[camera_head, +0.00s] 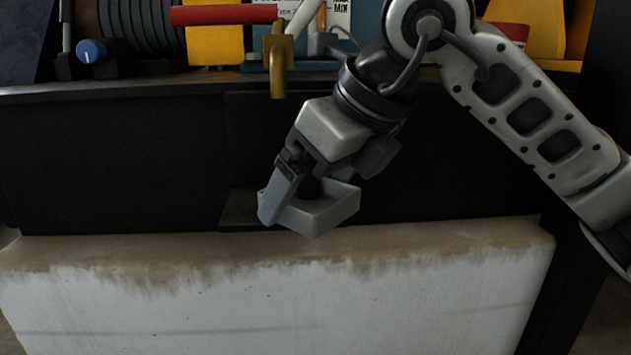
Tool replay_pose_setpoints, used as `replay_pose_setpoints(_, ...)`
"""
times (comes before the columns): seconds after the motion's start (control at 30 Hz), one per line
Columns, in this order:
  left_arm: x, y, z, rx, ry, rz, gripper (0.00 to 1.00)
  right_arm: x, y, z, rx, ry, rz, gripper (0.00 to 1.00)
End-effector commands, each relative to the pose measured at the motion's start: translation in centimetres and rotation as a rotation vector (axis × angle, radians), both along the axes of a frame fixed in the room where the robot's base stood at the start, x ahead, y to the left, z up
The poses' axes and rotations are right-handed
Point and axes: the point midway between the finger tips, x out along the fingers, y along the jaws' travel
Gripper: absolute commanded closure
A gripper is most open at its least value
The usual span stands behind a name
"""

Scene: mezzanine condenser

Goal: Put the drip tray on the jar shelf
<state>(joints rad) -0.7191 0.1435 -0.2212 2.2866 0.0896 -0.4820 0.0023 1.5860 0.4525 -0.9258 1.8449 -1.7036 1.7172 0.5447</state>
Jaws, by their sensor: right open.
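A small light grey open tray (322,212), which looks like the drip tray, is low in front of the dark panel, at a dark flat plate (238,210) just above the white block. My right gripper (300,195) reaches down to it from the upper right, open, with one grey finger at the tray's left end. The other finger is mostly hidden, and I cannot tell whether the fingers touch the tray. No jars show clearly, so I cannot tell which surface is the jar shelf. My left gripper is out of view.
A dark ledge (150,87) across the top carries a black coil (140,27), yellow boxes and a blue knob (92,51). A brass hook (278,62) hangs over its edge, near my right arm. A stained white block (270,295) fills the foreground, its top clear.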

Motion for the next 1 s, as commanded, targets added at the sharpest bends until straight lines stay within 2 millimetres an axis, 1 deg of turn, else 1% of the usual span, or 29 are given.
replay_pose_setpoints(0.17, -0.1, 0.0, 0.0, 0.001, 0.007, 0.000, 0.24, -0.1, -0.2, 0.7, 0.001, -0.002, -0.001, 0.01)
replay_pose_setpoints(0.23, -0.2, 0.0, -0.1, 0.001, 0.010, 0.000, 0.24, -0.5, -0.5, 1.5, 0.001, -0.003, -0.001, 0.01)
replay_pose_setpoints(0.5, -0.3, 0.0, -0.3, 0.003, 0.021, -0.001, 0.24, -2.7, -2.7, 6.4, 0.002, -0.005, -0.002, 0.01)
replay_pose_setpoints(0.7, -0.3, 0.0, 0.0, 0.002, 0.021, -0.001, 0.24, -4.0, -4.1, 9.2, 0.001, -0.002, -0.002, 0.01)
replay_pose_setpoints(0.83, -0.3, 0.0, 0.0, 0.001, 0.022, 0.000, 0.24, -4.4, -4.5, 10.0, 0.000, -0.001, -0.001, 0.01)
replay_pose_setpoints(1.0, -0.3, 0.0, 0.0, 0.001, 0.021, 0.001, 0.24, -4.6, -4.6, 10.3, 0.000, 0.000, 0.000, 0.01)
